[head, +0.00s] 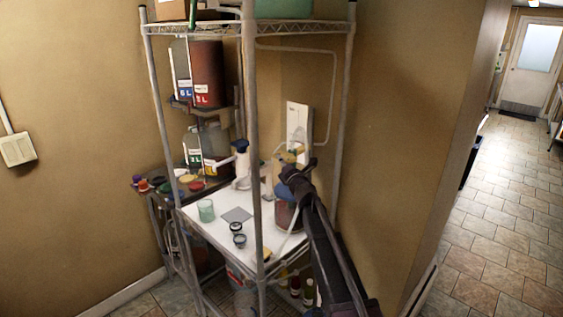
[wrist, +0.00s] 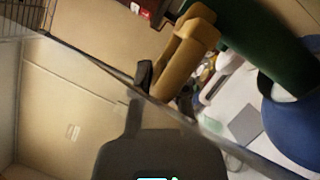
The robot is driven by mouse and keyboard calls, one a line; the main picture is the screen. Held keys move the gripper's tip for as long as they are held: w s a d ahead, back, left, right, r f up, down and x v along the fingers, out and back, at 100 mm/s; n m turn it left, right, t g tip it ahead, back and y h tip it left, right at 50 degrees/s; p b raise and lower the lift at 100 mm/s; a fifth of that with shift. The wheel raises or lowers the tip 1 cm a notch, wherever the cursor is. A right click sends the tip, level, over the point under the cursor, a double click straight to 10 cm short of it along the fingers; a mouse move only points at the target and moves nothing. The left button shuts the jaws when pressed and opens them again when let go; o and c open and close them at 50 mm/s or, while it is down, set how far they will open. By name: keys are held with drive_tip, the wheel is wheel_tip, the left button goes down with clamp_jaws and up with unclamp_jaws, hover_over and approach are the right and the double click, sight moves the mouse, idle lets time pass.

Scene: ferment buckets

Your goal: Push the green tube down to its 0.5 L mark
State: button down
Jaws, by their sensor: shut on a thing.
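A dark green cylinder (wrist: 265,45), which looks like the green tube, crosses the upper right of the wrist view at a slant, with a tan clip-like piece (wrist: 184,55) beside it. My gripper (head: 287,172) is over a reddish jar (head: 285,217) with a blue top on the white table. The blue top (wrist: 295,128) also shows at the right in the wrist view. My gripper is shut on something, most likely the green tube. The exact contact is hidden, and no volume mark is readable.
A wire rack post (head: 257,160) stands in front of the white table (head: 205,225). On it are a pale green beaker (head: 206,210), a grey square (head: 237,215) and small dark rings (head: 238,234). Large bottles (head: 207,75) stand on shelves behind. The wall is close on the right.

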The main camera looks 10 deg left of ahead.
wheel_tip(320, 180, down, 4)
drive_tip(key=b, duration=0.3)
drive_tip(key=shift+r, duration=0.15)
drive_tip(key=c, duration=0.6)
unclamp_jaws()
drive_tip(key=shift+c, duration=0.2)
drive_tip(key=shift+r, duration=0.1)
